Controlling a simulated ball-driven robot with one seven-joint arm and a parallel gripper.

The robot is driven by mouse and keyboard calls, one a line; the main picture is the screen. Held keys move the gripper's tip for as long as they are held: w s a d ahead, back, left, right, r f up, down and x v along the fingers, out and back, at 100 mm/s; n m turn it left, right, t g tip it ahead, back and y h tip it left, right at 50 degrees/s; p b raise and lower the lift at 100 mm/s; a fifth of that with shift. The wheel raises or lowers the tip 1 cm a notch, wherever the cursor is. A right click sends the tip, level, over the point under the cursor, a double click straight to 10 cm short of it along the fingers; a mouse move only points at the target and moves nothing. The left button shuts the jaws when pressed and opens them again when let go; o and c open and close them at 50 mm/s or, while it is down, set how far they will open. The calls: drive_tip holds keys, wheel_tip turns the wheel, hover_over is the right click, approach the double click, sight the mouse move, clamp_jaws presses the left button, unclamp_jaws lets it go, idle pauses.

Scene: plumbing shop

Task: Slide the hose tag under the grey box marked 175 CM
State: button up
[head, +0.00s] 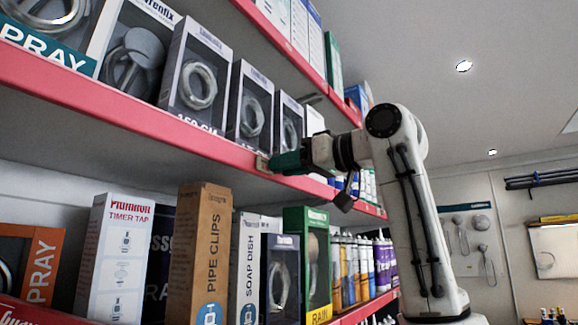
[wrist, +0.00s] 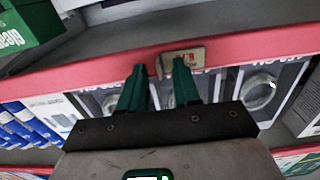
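The hose tag (head: 262,164) is a small beige piece with reddish print at the red shelf edge, just below the grey box (head: 251,108) whose marking reads only partly, starting with 17. The tag also shows in the wrist view (wrist: 190,58), against the red edge. My gripper (head: 271,162) is at that edge. In the wrist view my gripper's green fingers (wrist: 159,68) stand apart, and the right one overlaps the tag. I see no finger on the tag's other side. The box's lower front is partly hidden by the fingers in the wrist view.
A similar grey box marked 150 CM (head: 196,78) stands to the left, and another grey box (head: 290,122) to the right. The red shelf lip (head: 130,117) runs along below them. The lower shelf holds a pipe clips box (head: 200,250) and several other boxes.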

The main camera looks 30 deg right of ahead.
drive_tip(key=b+v, duration=0.4)
drive_tip(key=v, duration=0.6)
drive_tip(key=shift+s+d, duration=0.2)
drive_tip(key=shift+s, duration=0.15)
